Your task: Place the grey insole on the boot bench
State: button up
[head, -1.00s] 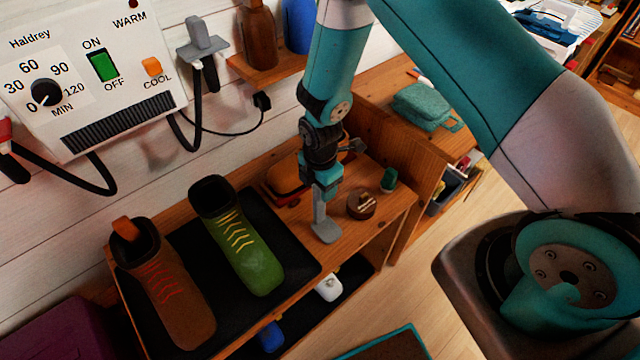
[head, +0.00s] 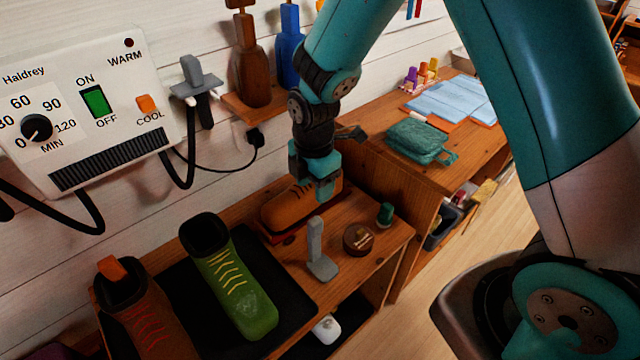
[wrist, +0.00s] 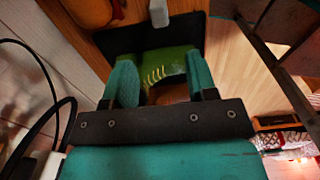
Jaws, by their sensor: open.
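The grey insole (head: 320,260) is on the wooden boot bench (head: 378,262), its flat part down on the board and a narrow grey part standing up. It is right of the black mat and left of a small round tin. In the wrist view a grey piece (wrist: 158,12), likely the insole, shows at the top edge.
A green boot (head: 232,280) and a brown boot (head: 145,315) stand on the black mat (head: 292,312). The tan shoe (head: 285,210), round tin (head: 359,239) and small green item (head: 385,214) crowd the bench's right end. The dryer box (head: 85,110) hangs on the wall.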

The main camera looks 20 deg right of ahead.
jog(key=s+a+r+m+y, duration=0.2)
jog(key=s+r+m, duration=0.5)
jog(key=s+r, duration=0.3)
jog(key=s+a+r+m+y, duration=0.1)
jog(key=s+r+m+y, duration=0.1)
jog(key=s+r+m, duration=0.5)
jog(key=s+r, duration=0.3)
jog(key=s, duration=0.1)
jog(key=shift+a+r, duration=0.2)
jog(key=shift+a, duration=0.2)
